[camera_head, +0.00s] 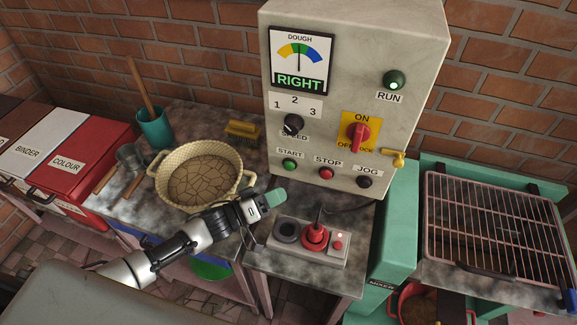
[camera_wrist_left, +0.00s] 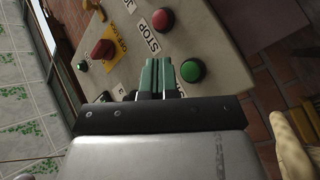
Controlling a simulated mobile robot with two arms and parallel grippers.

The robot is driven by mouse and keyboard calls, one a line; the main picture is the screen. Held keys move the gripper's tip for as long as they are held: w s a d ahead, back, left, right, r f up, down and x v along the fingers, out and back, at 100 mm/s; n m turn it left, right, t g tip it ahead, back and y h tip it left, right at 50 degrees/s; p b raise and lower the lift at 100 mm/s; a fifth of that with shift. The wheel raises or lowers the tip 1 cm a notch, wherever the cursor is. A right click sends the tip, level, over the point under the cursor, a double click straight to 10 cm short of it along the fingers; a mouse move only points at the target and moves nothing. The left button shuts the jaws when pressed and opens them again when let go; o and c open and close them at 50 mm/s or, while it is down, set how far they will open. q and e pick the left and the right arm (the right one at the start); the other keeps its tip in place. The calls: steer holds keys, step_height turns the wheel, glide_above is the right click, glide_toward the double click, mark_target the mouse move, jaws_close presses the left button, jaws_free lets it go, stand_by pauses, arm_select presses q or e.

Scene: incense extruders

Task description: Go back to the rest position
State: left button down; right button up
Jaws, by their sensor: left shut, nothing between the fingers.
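My left gripper (camera_head: 274,197) comes in from the left in the head view. Its green fingertips are closed together with nothing between them. It hovers between the basin and the joystick box, in front of the control cabinet (camera_head: 352,75). In the left wrist view, the closed fingers (camera_wrist_left: 158,76) point toward the cabinet panel, and the green START button (camera_wrist_left: 192,70) shows just right of the tips. The red STOP button (camera_wrist_left: 161,20) is above them. I cannot tell from the views whether the fingertips touch the panel. My right gripper is not in view.
A woven basin (camera_head: 162,190) of cracked brown dough stands left of my gripper. A joystick box (camera_head: 310,258) sits close in front. A teal cup (camera_head: 155,130), a brush (camera_head: 243,130) and a wire rack (camera_head: 495,225) stand around. The dial reads RIGHT, and the RUN lamp (camera_head: 394,79) glows green.

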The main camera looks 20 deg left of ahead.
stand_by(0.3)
arm_select(q)
steer(key=s+a+r+m+g+y, duration=0.1)
steer(key=s+a+g+y, duration=0.35)
steer(key=s, duration=0.75)
steer(key=s+a+r+m+g+y, duration=0.1)
steer(key=s+g+y, duration=0.4)
steer(key=s+y, duration=0.6)
steer(key=s+f+h+b, duration=0.2)
steer(key=s+f+b, duration=0.1)
steer(key=f, duration=2.7)
steer(key=s+a+f+g+b, duration=0.1)
steer(key=s+a+f+g, duration=0.1)
steer(key=s+f, duration=1.3)
steer(key=shift+s+a+f+m+b, duration=0.3)
steer(key=shift+s+a+f, duration=0.1)
steer(key=shift+f, duration=0.45)
